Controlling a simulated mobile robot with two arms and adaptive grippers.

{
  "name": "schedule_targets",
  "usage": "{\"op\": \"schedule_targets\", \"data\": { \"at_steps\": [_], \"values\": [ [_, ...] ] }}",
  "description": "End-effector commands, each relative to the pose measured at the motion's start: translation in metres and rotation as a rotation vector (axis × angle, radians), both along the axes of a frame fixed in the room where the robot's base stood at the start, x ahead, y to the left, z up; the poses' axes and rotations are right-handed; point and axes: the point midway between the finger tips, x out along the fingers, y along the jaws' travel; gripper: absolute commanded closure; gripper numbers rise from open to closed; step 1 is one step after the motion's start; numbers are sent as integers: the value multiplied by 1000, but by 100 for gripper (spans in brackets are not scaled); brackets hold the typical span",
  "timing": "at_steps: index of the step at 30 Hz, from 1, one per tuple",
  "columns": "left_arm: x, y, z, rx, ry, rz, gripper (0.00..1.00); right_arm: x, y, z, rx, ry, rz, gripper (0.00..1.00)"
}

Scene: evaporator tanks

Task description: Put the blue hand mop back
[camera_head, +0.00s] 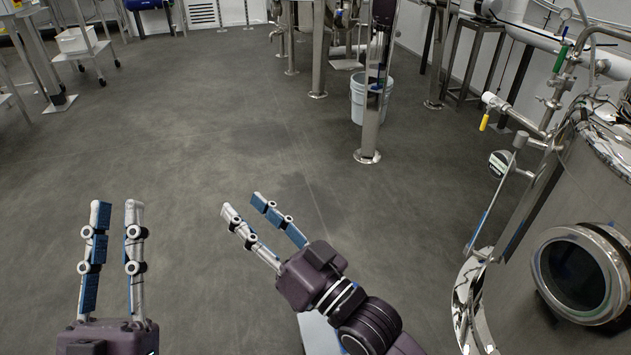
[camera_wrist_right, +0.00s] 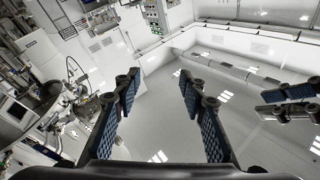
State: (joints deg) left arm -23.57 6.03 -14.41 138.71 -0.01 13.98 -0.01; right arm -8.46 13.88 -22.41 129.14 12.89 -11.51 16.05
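I cannot make out a blue hand mop for certain in either view. A small blue patch (camera_head: 376,86) shows by the metal post above the white bucket, too small to identify. My left gripper (camera_head: 117,212) is at the lower left of the head view, fingers parallel with a gap, open and empty. My right gripper (camera_head: 244,208) is right of it, open and empty, pointing up and left over bare floor. In the right wrist view, the right gripper's fingers (camera_wrist_right: 158,82) stand apart with nothing between them. The left gripper's fingers (camera_wrist_right: 288,102) show at the right edge.
A steel tank (camera_head: 575,215) with a round window and valve pipes stands close on the right. A white bucket (camera_head: 358,103) sits on the floor behind a metal post (camera_head: 369,140). A wheeled cart with a white bin (camera_head: 78,39) is at the far left. The middle floor is clear.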

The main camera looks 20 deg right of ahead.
Motion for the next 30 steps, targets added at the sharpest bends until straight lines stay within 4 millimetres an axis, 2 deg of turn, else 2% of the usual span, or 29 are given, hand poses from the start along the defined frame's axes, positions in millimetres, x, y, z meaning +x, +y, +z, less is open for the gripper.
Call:
{"op": "schedule_targets", "data": {
  "at_steps": [1,3,6,9,14,30],
  "values": [
    [0,0,0,0,0,0,78,-13,-17,21,4,-92,-64,62],
    [0,0,0,0,0,0,78,-30,-39,48,-15,-223,-156,62],
    [0,0,0,0,0,0,78,-54,-65,78,-50,-365,-270,62],
    [0,0,0,0,0,0,78,-72,-80,95,-81,-453,-344,62],
    [0,0,0,-1,0,-1,78,-82,-88,105,-103,-504,-386,62],
    [0,-1,1,-1,-3,-3,78,-81,-87,105,-100,-502,-382,62]
  ]
}}
